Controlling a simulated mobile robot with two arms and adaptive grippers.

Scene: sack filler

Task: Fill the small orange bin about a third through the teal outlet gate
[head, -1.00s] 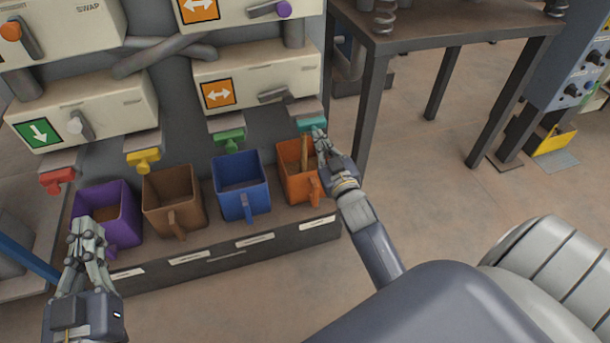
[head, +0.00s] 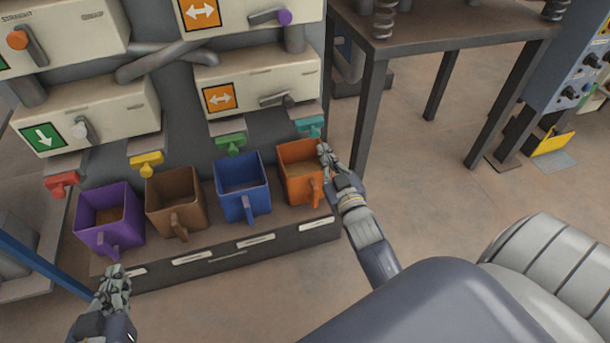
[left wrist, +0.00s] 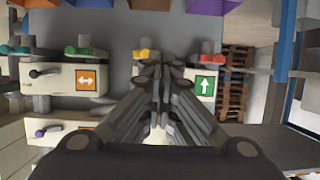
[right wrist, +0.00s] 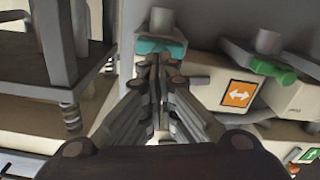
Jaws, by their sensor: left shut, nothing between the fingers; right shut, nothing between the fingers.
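The small orange bin (head: 302,170) stands at the right end of the row, under the teal outlet gate (head: 310,126). Its inside shows a tan-brown fill; I cannot tell its exact level. The teal gate also shows in the right wrist view (right wrist: 160,47), just beyond the fingertips. My right gripper (head: 325,151) is shut and empty, by the right rim of the orange bin, a little below the gate. My left gripper (head: 116,272) is shut and empty, in front of and below the purple bin (head: 95,236); it also shows in the left wrist view (left wrist: 160,68).
A brown bin (head: 160,216) and a blue bin (head: 236,203) stand between the purple and orange bins. Red (head: 62,184), yellow (head: 147,163) and green (head: 231,143) gates hang above. A dark table (head: 440,48) stands to the right. Floor in front is clear.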

